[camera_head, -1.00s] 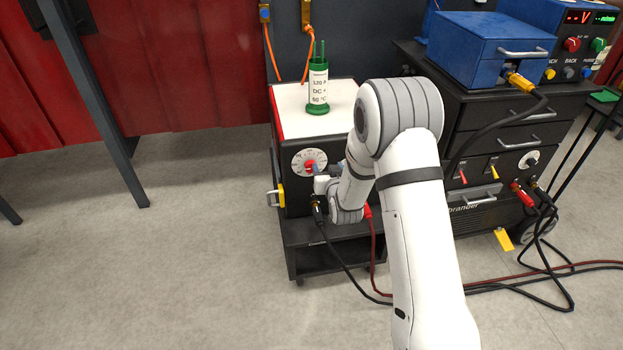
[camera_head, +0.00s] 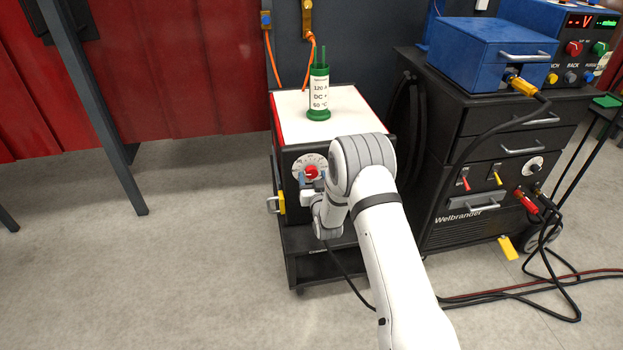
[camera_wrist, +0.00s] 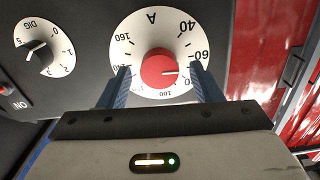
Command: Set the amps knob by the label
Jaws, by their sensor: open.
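The red amps knob (camera_wrist: 158,70) sits on a white dial (camera_wrist: 150,25) marked A, upside down in the wrist view. Its white pointer mark faces right, between the 60 and the 100; the finger hides part of the scale there. My gripper (camera_wrist: 160,68) is open, with one blue finger on each side of the knob; I cannot tell whether they touch it. In the head view, the knob (camera_head: 311,173) shows between my fingers on the front of the box. The label (camera_head: 320,95), on a green tube (camera_head: 319,113), reads 120, DC + and 60 °C.
A second dial (camera_wrist: 44,47) marked DIG, with a black knob, lies beside the amps dial. The white-topped box (camera_head: 340,125) stands beside a black drawer cabinet (camera_head: 500,130) carrying a blue case (camera_head: 490,50). Cables (camera_head: 520,290) lie on the floor at the right.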

